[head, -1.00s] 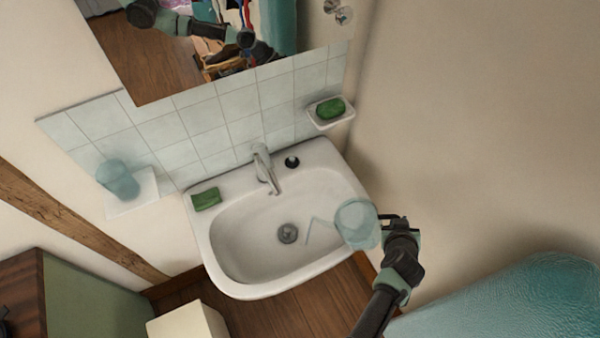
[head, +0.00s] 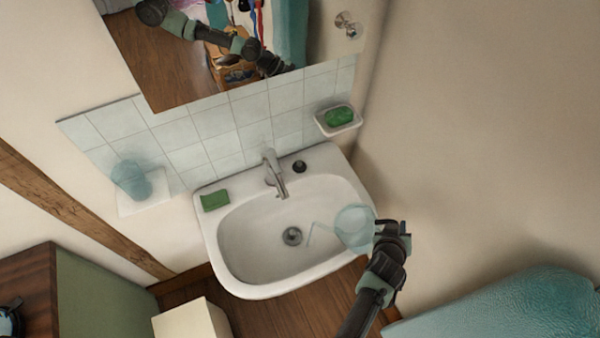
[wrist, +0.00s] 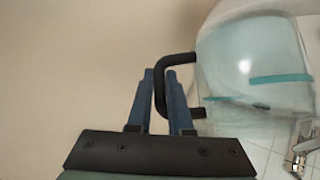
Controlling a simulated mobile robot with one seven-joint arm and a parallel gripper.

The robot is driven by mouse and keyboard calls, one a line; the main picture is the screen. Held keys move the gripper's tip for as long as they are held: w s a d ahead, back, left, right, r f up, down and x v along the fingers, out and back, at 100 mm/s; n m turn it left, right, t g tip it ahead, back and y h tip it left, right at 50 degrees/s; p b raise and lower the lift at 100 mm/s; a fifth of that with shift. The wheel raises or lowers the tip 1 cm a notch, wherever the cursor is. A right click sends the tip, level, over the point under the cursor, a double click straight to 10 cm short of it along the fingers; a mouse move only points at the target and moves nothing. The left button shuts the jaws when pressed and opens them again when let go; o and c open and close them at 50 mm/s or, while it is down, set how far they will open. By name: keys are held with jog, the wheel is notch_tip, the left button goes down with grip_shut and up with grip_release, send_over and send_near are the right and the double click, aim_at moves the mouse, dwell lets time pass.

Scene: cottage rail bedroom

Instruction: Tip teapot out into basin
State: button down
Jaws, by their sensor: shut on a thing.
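The teapot (head: 354,227) is clear, bluish glass with a thin angled spout pointing left. It is held over the right side of the white basin (head: 250,262), with the spout tip above the bowl, right of the drain. My gripper (head: 386,232) is at the basin's right edge, shut on the teapot's dark handle. In the wrist view, the fingers (wrist: 163,100) close on the black handle (wrist: 177,62), and the glass body (wrist: 245,65) fills the upper right. Teal bands show in the glass; I cannot tell how much liquid is inside. No stream shows from the spout.
The tap (head: 273,172) rises at the basin's back, with a green soap bar (head: 215,200) and a small black knob (head: 299,166) beside it. A glass (head: 131,180) stands on a left shelf. A soap dish (head: 338,120) is at back right; a mirror hangs above.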

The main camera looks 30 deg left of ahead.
aim_at(383, 220)
jog(key=shift+s+a+r+h, duration=0.1)
jog(key=shift+a+r+h, duration=0.4)
jog(key=shift+a+r, duration=0.15)
dwell(1.4)
jog(key=shift+s+a+r+n+t+h+b, duration=0.25)
jog(key=shift+a+r+n+t+h+b, duration=0.15)
jog(key=shift+a+b, duration=0.45)
jog(key=shift+s+a+r+n+t+h+b, duration=0.3)
jog(key=shift+a+r+n+h+b, duration=0.15)
jog(key=shift+b, duration=0.55)
dwell(4.1)
